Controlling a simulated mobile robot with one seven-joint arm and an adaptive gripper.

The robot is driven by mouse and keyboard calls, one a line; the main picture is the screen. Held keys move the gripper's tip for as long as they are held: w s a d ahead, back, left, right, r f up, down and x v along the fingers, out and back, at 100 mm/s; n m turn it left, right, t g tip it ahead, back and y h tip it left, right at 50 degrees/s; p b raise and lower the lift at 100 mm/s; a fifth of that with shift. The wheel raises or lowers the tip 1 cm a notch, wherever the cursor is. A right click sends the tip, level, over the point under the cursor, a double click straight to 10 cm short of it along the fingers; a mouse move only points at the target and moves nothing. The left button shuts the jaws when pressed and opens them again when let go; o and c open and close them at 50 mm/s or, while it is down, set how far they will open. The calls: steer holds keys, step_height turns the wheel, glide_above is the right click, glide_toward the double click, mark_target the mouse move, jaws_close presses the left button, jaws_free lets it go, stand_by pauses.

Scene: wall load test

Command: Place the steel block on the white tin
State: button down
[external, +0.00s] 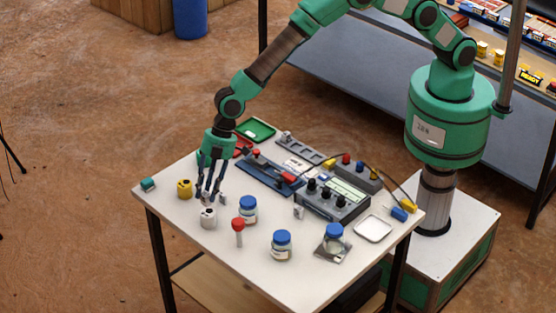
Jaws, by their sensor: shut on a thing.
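The white tin (208,218) stands upright near the front left of the white table. My gripper (211,197) points down just above and behind it, with its dark fingers closed on a small grey piece that looks like the steel block (211,199). The block is tiny and partly hidden by the fingers. I cannot tell whether it touches the tin's top.
A yellow tin (184,189) stands left of my gripper. A blue-lidded jar (248,209) and a red-capped tube (238,232) stand to the right, with more jars beyond. A grey instrument box (333,196) is farther right.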

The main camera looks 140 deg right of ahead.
mark_target(208, 197)
steer(key=shift+f, duration=1.65)
steer(key=shift+f+b, duration=0.2)
steer(key=shift+b, duration=0.15)
steer(key=c, duration=1.3)
jaws_free()
steer(key=shift+c, duration=0.2)
steer(key=shift+r, duration=0.1)
steer(key=shift+r, duration=0.2)
steer(key=p+v, duration=0.1)
steer(key=v, duration=1)
steer(key=shift+s+r, duration=0.2)
steer(key=shift+r, duration=0.1)
